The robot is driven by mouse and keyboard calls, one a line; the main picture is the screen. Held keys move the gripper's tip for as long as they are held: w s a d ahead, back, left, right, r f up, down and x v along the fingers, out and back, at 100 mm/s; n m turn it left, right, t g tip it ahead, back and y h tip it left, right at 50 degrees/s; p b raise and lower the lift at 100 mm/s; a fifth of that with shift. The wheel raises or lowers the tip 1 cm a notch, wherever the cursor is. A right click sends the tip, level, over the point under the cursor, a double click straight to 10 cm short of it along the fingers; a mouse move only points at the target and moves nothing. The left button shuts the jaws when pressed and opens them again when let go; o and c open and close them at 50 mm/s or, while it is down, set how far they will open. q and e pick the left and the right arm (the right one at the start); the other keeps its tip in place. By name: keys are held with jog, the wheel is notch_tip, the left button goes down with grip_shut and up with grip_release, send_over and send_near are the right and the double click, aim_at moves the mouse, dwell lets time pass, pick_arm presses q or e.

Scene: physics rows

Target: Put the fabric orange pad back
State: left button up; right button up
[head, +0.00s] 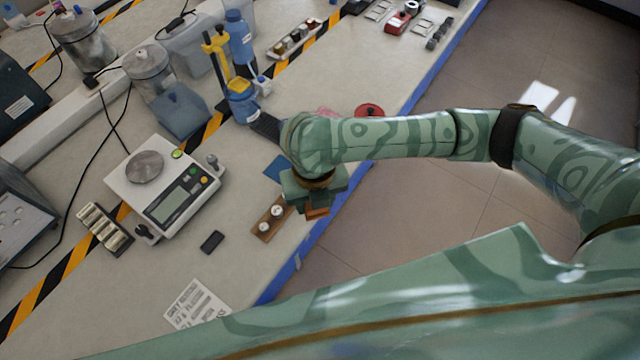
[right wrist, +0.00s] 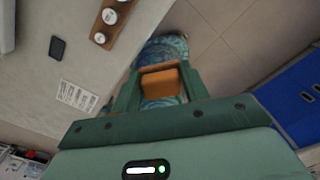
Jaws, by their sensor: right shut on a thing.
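The orange pad (right wrist: 162,83) is between the two fingers of my right gripper (right wrist: 161,92) in the right wrist view. The gripper is shut on it. In the head view only a small orange part of the pad (head: 317,211) shows below my right gripper (head: 316,200); the rest is hidden by the gripper. The gripper is at the blue-edged front of the bench, just right of a wooden strip with white round pieces (head: 262,236). How high the pad is above the bench I cannot tell. My left gripper is not in view.
A blue flat square (head: 275,167) lies beside the gripper, partly covered. A balance (head: 170,195), a small black object (head: 212,242) and a printed sheet (head: 196,305) lie to the left. A red round thing (head: 369,110) is behind my arm. Floor lies beyond the blue edge.

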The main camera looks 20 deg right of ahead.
jog(key=n, duration=0.1)
jog(key=a+f+n, duration=0.1)
jog(key=shift+s+n, duration=0.3)
jog(key=shift+n, duration=0.1)
jog(key=w+d+f+b, duration=0.1)
jog(key=w+f+b, duration=0.1)
jog(key=w+f, duration=0.1)
jog(key=w+d+f+b, duration=0.2)
jog(key=w+f, duration=0.1)
jog(key=w, duration=0.2)
jog(key=w+d+f+b, duration=0.2)
jog(key=w+f, duration=0.1)
jog(key=w, duration=0.1)
jog(key=shift+f, duration=0.1)
jog(key=shift+w+f+b, duration=0.25)
jog(key=shift+f+b, duration=0.05)
jog(key=shift+b, duration=0.15)
jog(key=shift+w+d+f+n+b, duration=0.15)
jog(key=shift+f+b, duration=0.2)
jog(key=shift+f, duration=0.45)
jog(key=shift+w+f+n+b, duration=0.15)
jog(key=shift+f+b, duration=0.15)
jog(key=shift+f, duration=0.5)
jog(key=shift+s, duration=0.15)
jog(key=shift+f, duration=0.15)
jog(key=o, duration=0.9)
